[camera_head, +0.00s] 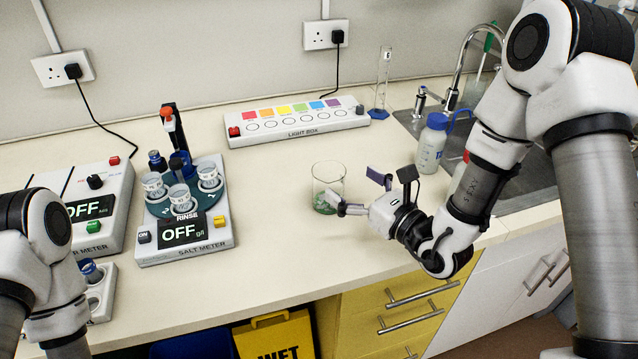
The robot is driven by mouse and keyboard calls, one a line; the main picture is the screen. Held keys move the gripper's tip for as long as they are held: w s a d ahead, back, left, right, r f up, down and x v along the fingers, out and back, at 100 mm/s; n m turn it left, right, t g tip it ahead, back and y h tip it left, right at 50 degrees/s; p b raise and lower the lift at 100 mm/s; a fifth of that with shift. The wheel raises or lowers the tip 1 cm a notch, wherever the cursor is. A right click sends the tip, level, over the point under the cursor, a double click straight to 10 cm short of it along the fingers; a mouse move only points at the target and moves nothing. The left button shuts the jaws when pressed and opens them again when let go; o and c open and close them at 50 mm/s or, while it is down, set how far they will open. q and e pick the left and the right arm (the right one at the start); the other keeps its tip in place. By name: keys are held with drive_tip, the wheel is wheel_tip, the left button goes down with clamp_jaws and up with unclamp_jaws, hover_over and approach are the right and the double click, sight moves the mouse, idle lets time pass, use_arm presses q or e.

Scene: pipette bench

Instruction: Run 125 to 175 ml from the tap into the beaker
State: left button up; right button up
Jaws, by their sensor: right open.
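The clear glass beaker (329,180) stands upright on the bench near its front edge, with green showing low on it; I cannot tell whether that is liquid or marking. My right gripper (358,193) is open, just right of the beaker. One finger overlaps the beaker's lower right side in the picture; I cannot tell whether it touches. The chrome tap (457,68) arches over the sink (405,117) at the back right, partly hidden by my right arm. A green lever (490,40) shows by it. My left arm shows at the lower left, its gripper out of view.
A wash bottle (431,143) stands before the sink, with a measuring cylinder (382,85) behind. The light box (297,122) lies at the back. The salt meter (190,235) and another meter (112,195) stand left. Bench between salt meter and beaker is clear.

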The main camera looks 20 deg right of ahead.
sight(328, 187)
wheel_tip(328, 187, down, 6)
drive_tip(key=shift+w+r, duration=0.1)
drive_tip(key=shift+r, duration=0.15)
drive_tip(key=p+x, duration=0.2)
drive_tip(key=x, duration=0.4)
drive_tip(key=shift+w+a, duration=0.15)
drive_tip(key=shift+w, duration=0.05)
drive_tip(key=shift+w+a, duration=0.15)
drive_tip(key=shift+w, duration=0.15)
drive_tip(key=c, duration=1.3)
